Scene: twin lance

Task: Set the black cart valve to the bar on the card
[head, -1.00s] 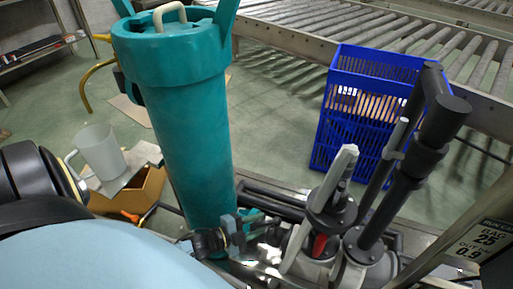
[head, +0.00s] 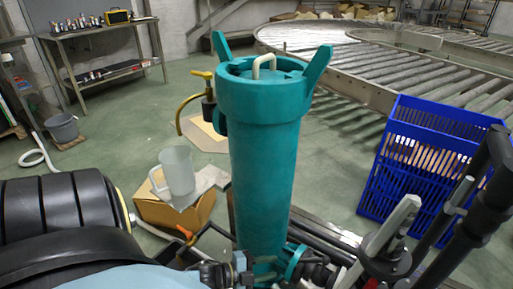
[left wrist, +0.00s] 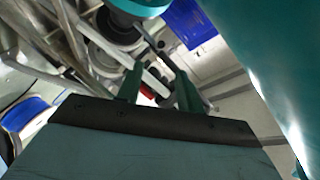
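The black lance (head: 455,238) with its thick black upper end stands tilted at the right in the head view. I cannot pick out the black cart valve for certain, and the card is out of view. My left gripper (head: 290,262) is low beside the teal cylinder (head: 263,170), partly hidden. In the left wrist view its two green fingers (left wrist: 158,88) are apart, with a small red part (left wrist: 149,92) beyond them. I see nothing held. My right gripper is out of view.
A blue crate (head: 420,160) stands behind the lances, before a roller conveyor (head: 370,70). A workbench (head: 95,50) and grey bucket (head: 62,127) are at the back left. Green floor lies open between.

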